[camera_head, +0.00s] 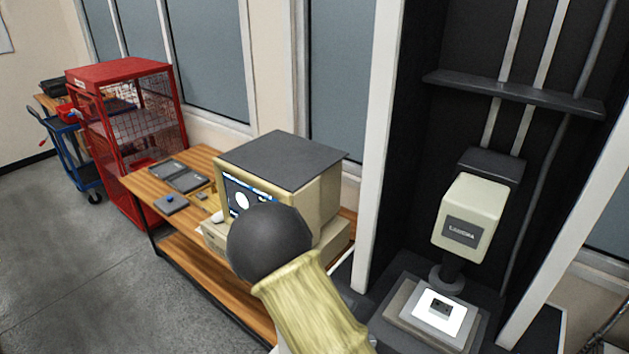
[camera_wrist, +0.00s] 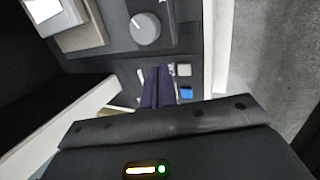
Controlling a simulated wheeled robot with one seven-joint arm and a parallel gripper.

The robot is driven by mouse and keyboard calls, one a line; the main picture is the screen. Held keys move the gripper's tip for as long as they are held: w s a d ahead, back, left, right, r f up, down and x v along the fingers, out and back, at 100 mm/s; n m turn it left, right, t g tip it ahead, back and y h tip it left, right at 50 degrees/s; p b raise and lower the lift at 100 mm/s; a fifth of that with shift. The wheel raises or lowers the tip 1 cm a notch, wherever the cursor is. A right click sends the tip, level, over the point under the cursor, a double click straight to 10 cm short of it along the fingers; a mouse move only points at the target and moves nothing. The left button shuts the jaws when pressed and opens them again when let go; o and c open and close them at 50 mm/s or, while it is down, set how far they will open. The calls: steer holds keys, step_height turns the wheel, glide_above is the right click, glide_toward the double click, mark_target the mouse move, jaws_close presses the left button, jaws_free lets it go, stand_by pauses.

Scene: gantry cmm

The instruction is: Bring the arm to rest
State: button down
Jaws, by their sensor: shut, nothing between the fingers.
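My gripper (camera_wrist: 157,72) shows in the wrist view as two dark fingers side by side, shut with nothing between them. Below the fingers is the dark housing of my wrist with a small green light. In the head view my arm rises from the bottom centre, with a pale yellow link and a dark round joint in front of the desk computer. The gripper itself cannot be made out in the head view.
A boxy computer (camera_head: 285,160) stands on a wooden bench (camera_head: 145,187). A measuring machine head (camera_head: 468,215) hangs over a lit stage (camera_head: 440,312) at right. A red mesh cage (camera_head: 120,70) and blue cart (camera_head: 62,150) stand left. Open floor (camera_head: 60,270) lies front left.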

steer(key=s+d+r+m+y+b, duration=0.1)
steer(key=s+d+r+m+b, duration=0.1)
steer(key=s+d+r+m, duration=0.2)
steer(key=s+d+r+m+y+b, duration=0.2)
steer(key=s+d+r+m+b, duration=0.1)
steer(key=s+r+m, duration=0.3)
step_height(320, 180, up, 3)
steer(key=shift+s+d+f+m, duration=0.1)
steer(key=shift+s+d+m, duration=0.25)
steer(key=shift+s, duration=0.6)
stand_by(1.4)
